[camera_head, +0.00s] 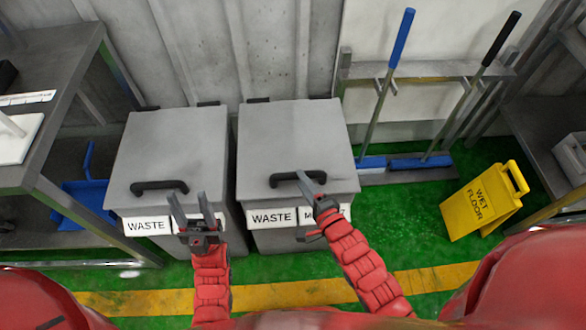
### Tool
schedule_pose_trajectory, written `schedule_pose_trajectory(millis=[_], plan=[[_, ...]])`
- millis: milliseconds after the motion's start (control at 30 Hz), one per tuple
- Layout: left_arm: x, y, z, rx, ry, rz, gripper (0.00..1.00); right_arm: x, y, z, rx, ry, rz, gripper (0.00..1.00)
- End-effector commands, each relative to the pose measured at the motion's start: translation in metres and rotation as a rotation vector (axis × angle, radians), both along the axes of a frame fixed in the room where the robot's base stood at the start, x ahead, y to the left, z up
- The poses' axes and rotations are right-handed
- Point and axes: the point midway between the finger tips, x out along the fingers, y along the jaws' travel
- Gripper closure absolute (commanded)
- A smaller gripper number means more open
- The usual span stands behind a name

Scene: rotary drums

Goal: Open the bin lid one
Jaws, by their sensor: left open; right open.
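Two grey waste bins stand side by side, both with their lids shut. The left bin's lid (172,148) has a black handle (159,187) near its front edge. The right bin's lid (293,142) has a black handle (297,178) in the same place. My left gripper (190,205) is open and empty at the front right of the left bin, its fingers pointing up past the label. My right gripper (304,206) is open at the front of the right bin. One finger reaches up by the right end of that handle; I cannot tell whether they touch.
A yellow wet-floor sign (483,202) stands on the green floor at the right. Blue (398,45) and black (497,45) handled brooms lean on a wall rack. Metal shelving (60,110) is at the left, with a blue dustpan (85,195) beneath it.

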Motion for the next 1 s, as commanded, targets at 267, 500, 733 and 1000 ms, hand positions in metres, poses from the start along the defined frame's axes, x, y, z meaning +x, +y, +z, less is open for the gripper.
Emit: schedule_pose_trajectory(millis=[267, 500, 733, 1000], plan=[[0.0, 0.0, -0.001, 0.0, 0.0, 0.0, 0.5, 0.044, 0.019, -0.008, 0.001, -0.002, 0.001, 0.58], [0.0, 0.0, -0.002, 0.0, 0.0, 0.0, 0.5, 0.057, 0.025, -0.011, 0.0, -0.001, 0.0, 0.58], [0.0, 0.0, -0.002, 0.0, 0.0, 0.0, 0.5, 0.058, 0.025, -0.011, 0.0, -0.001, 0.0, 0.58], [0.0, 0.0, -0.002, 0.0, 0.0, 0.0, 0.5, 0.057, 0.024, -0.011, 0.0, -0.001, 0.0, 1.0]])
